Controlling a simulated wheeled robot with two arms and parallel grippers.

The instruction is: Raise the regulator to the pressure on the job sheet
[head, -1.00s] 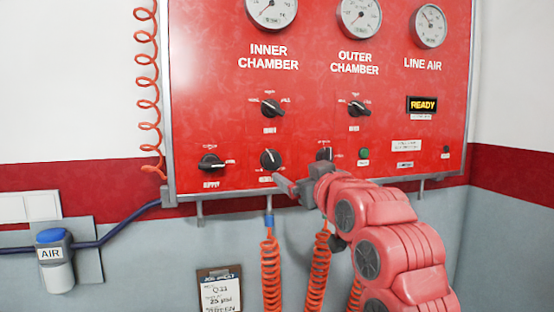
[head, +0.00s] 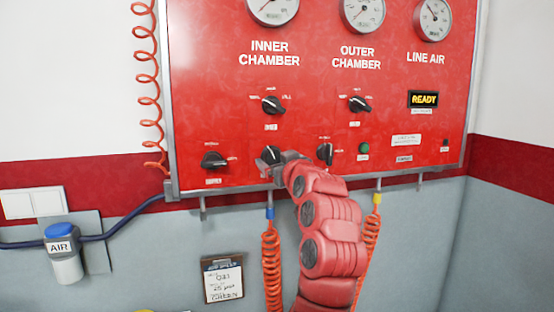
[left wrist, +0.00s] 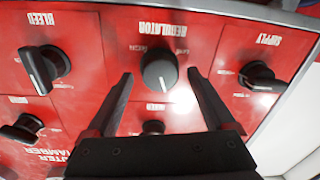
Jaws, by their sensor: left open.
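The black regulator knob (left wrist: 158,70) with its white pointer line sits on the red panel, under an upside-down REGULATOR label in the left wrist view. In the head view the knob (head: 270,154) is partly covered by my left gripper (head: 273,167). My left gripper (left wrist: 160,73) is open, one finger each side of the knob with gaps to both; I cannot tell how deep the tips reach. The job sheet (head: 223,280) hangs on the wall below; one line seems to read 25 psi, the rest is blurred. My right gripper is out of view.
The supply knob (left wrist: 257,75) and bleed knob (left wrist: 45,68) flank the regulator. Gauges for inner chamber (head: 273,10), outer chamber (head: 363,13) and line air (head: 432,18) sit above. The display (head: 423,99) reads READY. Orange coiled hoses (head: 271,265) hang below.

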